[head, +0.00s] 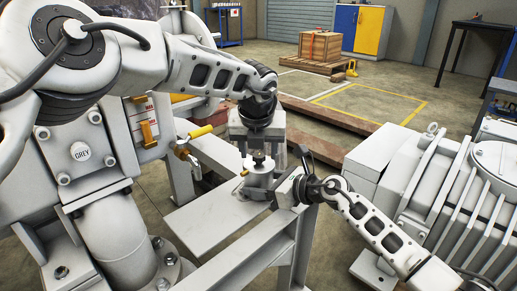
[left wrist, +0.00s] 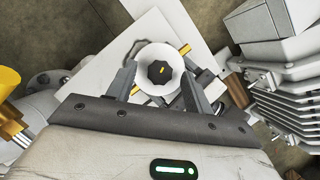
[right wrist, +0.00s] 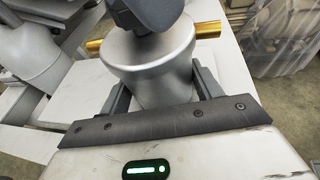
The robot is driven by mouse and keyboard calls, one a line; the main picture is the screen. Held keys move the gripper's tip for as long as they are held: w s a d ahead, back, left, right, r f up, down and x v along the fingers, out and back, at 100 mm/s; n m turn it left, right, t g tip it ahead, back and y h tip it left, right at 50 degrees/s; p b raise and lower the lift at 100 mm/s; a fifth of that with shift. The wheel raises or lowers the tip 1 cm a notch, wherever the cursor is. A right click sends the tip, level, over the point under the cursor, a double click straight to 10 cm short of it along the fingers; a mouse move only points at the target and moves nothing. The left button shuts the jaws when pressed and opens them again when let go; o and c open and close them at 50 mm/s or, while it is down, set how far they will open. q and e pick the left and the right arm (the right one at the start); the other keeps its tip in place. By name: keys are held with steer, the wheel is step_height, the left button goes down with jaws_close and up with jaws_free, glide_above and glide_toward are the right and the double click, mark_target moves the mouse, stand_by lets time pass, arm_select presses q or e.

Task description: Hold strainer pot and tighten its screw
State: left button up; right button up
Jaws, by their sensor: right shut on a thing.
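The strainer pot (head: 259,178) stands upright on a pale plate. It is a silvery cup with brass pipe stubs on its sides. Its screw, a dark lobed knob (left wrist: 160,72), sits on top of the pot's round lid. My left gripper (head: 258,148) is above the pot, pointing down. In the left wrist view its two fingers (left wrist: 160,80) are apart, one on each side of the knob, with a gap around it. My right gripper (head: 277,190) comes in from the right, low down. In the right wrist view its fingers (right wrist: 160,88) press on both sides of the pot body (right wrist: 150,65).
The pale plate (head: 195,213) lies on a grey metal frame (head: 250,250). A yellow-handled valve (head: 200,132) stands left of the pot. A large grey ribbed machine (head: 440,195) stands at the right. A wooden crate (head: 320,46) on a pallet is far behind.

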arm_select(q)
steer(key=c, duration=0.9)
steer(key=shift+m, duration=0.4)
steer(key=m+h, duration=0.1)
steer(key=m, duration=0.1)
steer(key=m+h, duration=0.1)
steer(key=m, duration=0.1)
steer(key=shift+a+m+g, duration=0.2)
steer(key=shift+m+g, duration=0.1)
steer(key=shift+g, duration=0.1)
steer(key=m, duration=0.1)
steer(key=m+g+h, duration=0.1)
steer(key=m, duration=0.3)
steer(key=shift+w+a+h, duration=0.1)
steer(key=shift+w+h, duration=0.15)
steer(key=shift+h, duration=0.05)
steer(key=shift+c, duration=0.2)
arm_select(e)
steer(key=shift+f, duration=0.1)
arm_select(q)
steer(key=shift+m, duration=0.4)
steer(key=o, duration=1)
